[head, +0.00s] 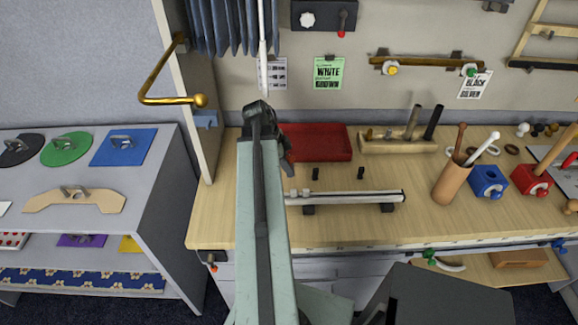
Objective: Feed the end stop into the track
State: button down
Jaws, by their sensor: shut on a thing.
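The track (350,198) is a long pale rail with a dark line along it, lying left to right on dark blocks on the wooden bench. Its left end is close beside my arm and partly hidden by it. Small pale knobs (305,193) show at that end; I cannot tell whether one is the end stop. My gripper (289,165) is dark, points down at the end of my pale green arm, and appears above and behind the track's left end. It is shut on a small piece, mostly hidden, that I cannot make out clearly.
Two short black pegs (316,173) stand behind the track. A red tray (318,142) and a wooden tool block (398,142) are farther back. A wooden cup (455,183) with sticks stands to the right. A brass rail (172,99) juts out at the left.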

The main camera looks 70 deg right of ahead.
jog(key=shift+f+b, duration=2.9)
jog(key=shift+f, duration=0.25)
jog(key=shift+r, duration=0.1)
jog(key=c, duration=1.1)
grip_release()
jog(key=shift+c, duration=0.2)
jog(key=shift+r+p, duration=0.5)
jog(key=shift+p, duration=0.1)
grip_shut()
